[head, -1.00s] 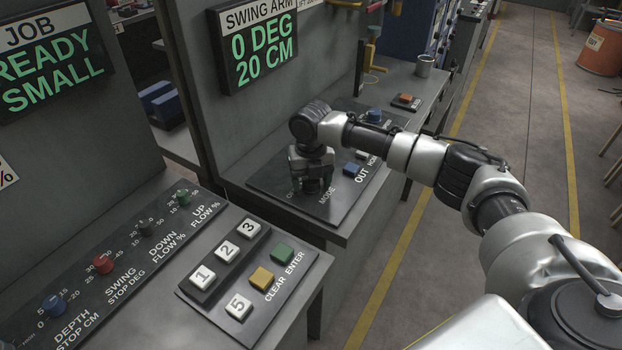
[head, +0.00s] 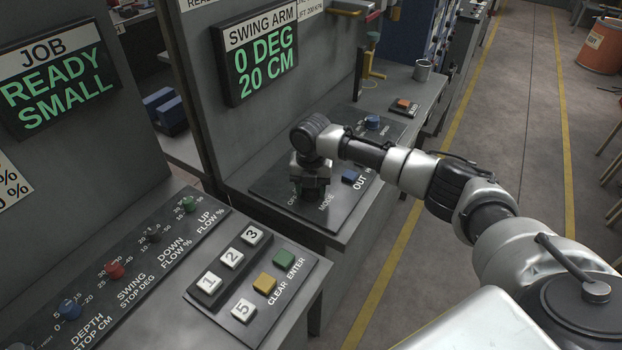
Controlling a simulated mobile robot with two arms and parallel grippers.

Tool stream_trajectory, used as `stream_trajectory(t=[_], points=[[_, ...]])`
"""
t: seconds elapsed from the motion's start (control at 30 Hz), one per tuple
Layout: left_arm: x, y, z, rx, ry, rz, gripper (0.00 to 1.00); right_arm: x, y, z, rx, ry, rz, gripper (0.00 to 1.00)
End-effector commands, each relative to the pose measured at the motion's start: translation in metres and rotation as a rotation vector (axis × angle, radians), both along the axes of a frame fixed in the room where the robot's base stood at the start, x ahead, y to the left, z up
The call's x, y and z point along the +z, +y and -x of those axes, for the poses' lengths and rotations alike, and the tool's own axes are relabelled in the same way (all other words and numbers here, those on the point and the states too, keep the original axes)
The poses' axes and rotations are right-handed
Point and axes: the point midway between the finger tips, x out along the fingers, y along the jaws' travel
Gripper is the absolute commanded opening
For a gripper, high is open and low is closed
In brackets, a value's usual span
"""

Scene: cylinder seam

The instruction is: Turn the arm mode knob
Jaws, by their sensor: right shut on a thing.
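The arm mode knob sits on the dark swing arm panel (head: 278,196), above the printed word MODE. My right gripper (head: 312,192) points down over that spot and is shut on the knob. The gripper hides most of the knob, so its pointing direction cannot be told. The swing arm display (head: 262,58) reads 0 DEG and 20 CM. My left gripper is not in view.
A blue button (head: 352,177) and a blue knob (head: 372,122) lie right of and beyond my gripper. In front is a keypad (head: 258,285) with numbered keys. Several stop and flow knobs line the left panel. A metal cup (head: 422,70) stands at the back.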

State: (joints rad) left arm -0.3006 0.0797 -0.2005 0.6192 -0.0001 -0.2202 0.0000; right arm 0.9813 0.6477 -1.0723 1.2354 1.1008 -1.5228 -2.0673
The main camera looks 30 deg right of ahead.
Motion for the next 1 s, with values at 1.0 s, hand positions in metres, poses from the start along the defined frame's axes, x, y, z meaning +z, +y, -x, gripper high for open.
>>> stream_trajectory(t=[1.0], points=[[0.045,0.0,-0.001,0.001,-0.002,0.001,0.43,0.001,-0.001,-0.001,-0.45,-0.004,0.001,0.24]])
